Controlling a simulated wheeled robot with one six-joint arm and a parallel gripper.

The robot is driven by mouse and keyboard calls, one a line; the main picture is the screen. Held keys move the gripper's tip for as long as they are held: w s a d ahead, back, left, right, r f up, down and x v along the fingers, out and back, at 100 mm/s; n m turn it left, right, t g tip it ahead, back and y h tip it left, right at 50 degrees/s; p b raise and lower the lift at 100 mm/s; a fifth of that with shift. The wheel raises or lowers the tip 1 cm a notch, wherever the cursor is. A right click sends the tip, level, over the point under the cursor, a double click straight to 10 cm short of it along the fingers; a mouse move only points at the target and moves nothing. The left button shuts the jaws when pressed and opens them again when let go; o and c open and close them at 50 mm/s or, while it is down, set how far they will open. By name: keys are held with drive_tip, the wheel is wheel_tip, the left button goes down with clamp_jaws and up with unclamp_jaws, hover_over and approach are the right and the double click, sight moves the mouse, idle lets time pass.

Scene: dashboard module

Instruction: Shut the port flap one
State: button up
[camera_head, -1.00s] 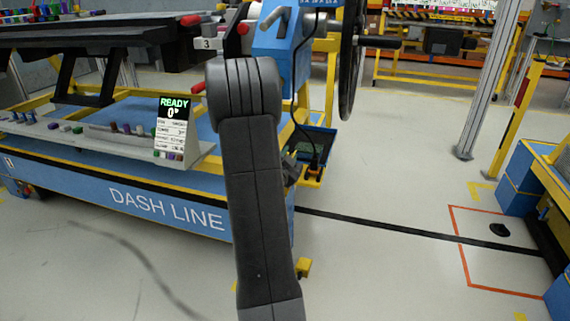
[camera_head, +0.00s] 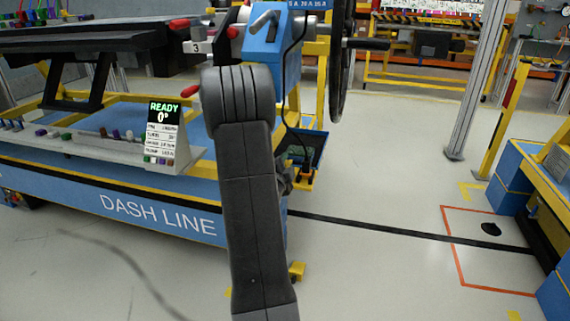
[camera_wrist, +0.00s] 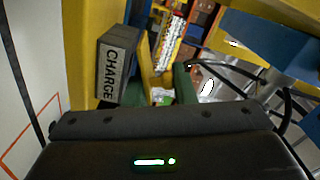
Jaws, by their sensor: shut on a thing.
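I cannot pick out port flap one in either view. In the wrist view, the dark body of my gripper (camera_wrist: 158,95) fills the bottom, with a lit green strip. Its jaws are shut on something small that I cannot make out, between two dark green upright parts. A dark grey block marked CHARGE (camera_wrist: 115,68) is just left of the jaws, against a yellow post (camera_wrist: 85,45). In the head view, my dark arm stands upright in the middle and hides most of what is behind it, including the gripper tips.
The blue DASH LINE bench (camera_head: 110,200) stands at the left with a READY display (camera_head: 164,135). A blue machine (camera_head: 270,50) with a large wheel (camera_head: 340,60) is behind my arm. A grey pole (camera_head: 480,90) and yellow-blue station (camera_head: 545,180) stand right.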

drive_tip(key=shift+r, duration=0.1)
drive_tip(key=o, duration=0.9)
drive_tip(key=shift+a, duration=0.1)
drive_tip(key=shift+f, duration=0.2)
